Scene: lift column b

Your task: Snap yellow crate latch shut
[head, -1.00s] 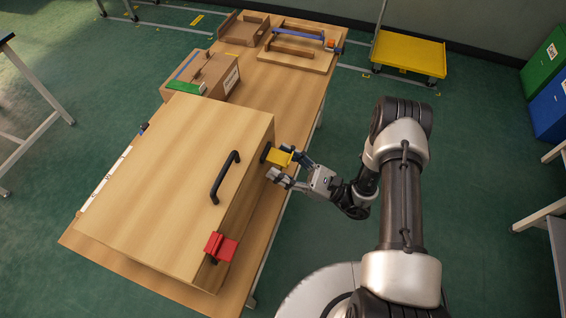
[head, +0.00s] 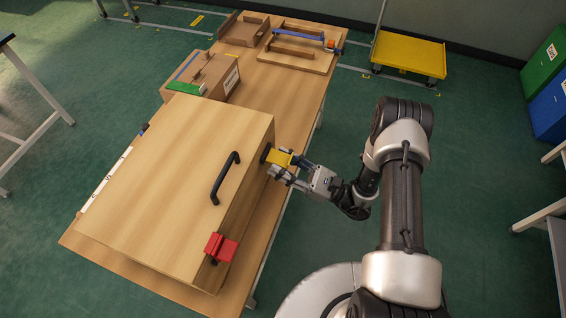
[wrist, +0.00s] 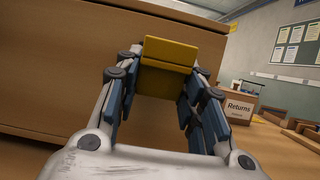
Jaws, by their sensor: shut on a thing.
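The large wooden crate (head: 165,175) sits on the table with its lid down and a black handle (head: 225,178) on top. The yellow latch (head: 279,157) juts out from the crate's right side near the far corner. In the wrist view the latch (wrist: 170,52) is a bent yellow plate against the crate wall (wrist: 60,70). My gripper (head: 287,168) is shut on the yellow latch, with a finger on each side of it. A red latch (head: 221,247) is at the near corner, apart from my gripper.
A cardboard box (head: 205,78) with a green piece stands behind the crate. A wooden tray (head: 243,29) and a board with a blue bar (head: 296,50) lie at the table's far end. A yellow cart (head: 408,52) stands on the floor behind.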

